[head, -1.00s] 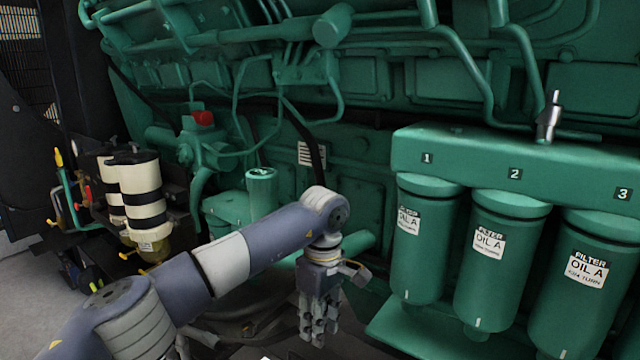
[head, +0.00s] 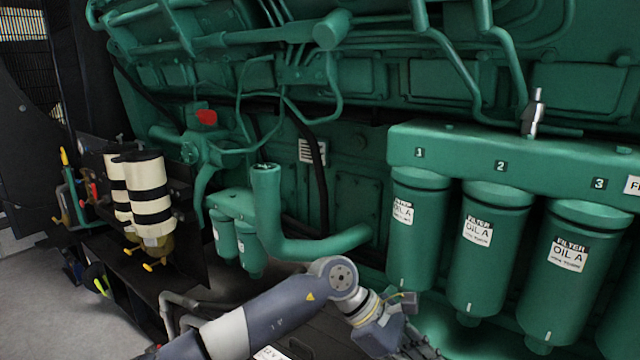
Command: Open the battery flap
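I cannot make out the battery flap for certain. A grey surface with a white label (head: 270,353) shows partly at the bottom edge, behind my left arm; I cannot tell whether it belongs to the flap. My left gripper (head: 425,347) is at the bottom edge, right of centre, below the green oil filters. Its fingers are partly cut off by the frame, so I cannot tell how far apart they are. Nothing is seen in it. My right gripper is not in view.
Green oil filters (head: 490,250) hang from a numbered manifold (head: 530,165) on the right. A thick green pipe (head: 310,245) bends behind my arm. Two cream-and-black filters (head: 147,200) stand on the left. Grey floor (head: 45,290) is free at the lower left.

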